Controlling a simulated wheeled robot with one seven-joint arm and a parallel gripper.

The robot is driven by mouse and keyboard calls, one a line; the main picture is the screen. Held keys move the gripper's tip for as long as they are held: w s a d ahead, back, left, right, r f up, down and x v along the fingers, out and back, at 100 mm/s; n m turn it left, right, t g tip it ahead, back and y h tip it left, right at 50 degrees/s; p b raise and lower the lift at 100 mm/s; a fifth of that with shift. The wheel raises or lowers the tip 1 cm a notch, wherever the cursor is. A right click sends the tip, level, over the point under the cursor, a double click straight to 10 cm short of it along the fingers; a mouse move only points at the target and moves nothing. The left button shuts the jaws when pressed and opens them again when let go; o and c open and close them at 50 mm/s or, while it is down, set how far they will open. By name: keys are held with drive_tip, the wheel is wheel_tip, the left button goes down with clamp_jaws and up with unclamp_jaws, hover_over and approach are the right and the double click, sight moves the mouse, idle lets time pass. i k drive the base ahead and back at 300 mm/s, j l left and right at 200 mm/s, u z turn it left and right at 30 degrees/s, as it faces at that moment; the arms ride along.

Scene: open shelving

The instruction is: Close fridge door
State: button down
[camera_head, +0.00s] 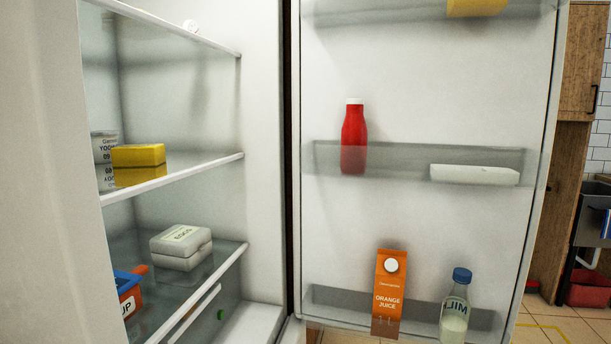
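The fridge door (430,95) stands wide open on the right, its inner side facing me. Its hinge edge runs down the middle of the view, next to the fridge body (262,190) on the left. A red bottle (354,138) and a white wrapped item (474,174) are on the door's middle shelf. An orange juice carton (388,295) and a milk bottle (455,308) stand on its lower shelf. A yellow item (476,7) is partly cut off at the top. My gripper is not in view.
Inside the fridge, a yellow block (138,163) and a yogurt tub (104,158) are on the upper glass shelf. An egg box (181,246) is on the shelf below. Beyond the door are a wooden cabinet (581,65), a red bin (588,289) and tiled floor (548,325).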

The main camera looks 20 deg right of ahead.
sight(434, 87)
drive_tip(key=z, duration=1)
drive_tip(key=i+l+z, duration=0.25)
drive_tip(key=i+z, duration=0.85)
drive_tip(key=i, duration=1)
drive_tip(key=i+j, duration=0.1)
drive_tip(key=i, duration=0.95)
drive_tip(key=i+u, duration=0.15)
drive_tip(key=i, duration=0.35)
drive_tip(key=i+l+u, duration=0.2)
drive_tip(key=i, duration=0.25)
drive_tip(key=i+u, duration=0.15)
drive_tip(key=i, duration=0.35)
drive_tip(key=i+l+u, duration=0.15)
drive_tip(key=i, duration=0.3)
drive_tip(key=i+u, duration=0.1)
drive_tip(key=u, duration=0.35)
drive_tip(key=l+u, duration=0.1)
drive_tip(key=u, duration=0.35)
drive_tip(key=i+l+u, duration=0.1)
drive_tip(key=u, duration=0.4)
drive_tip(key=l+u, duration=0.1)
drive_tip(key=u, duration=2.7)
drive_tip(key=l, duration=0.1)
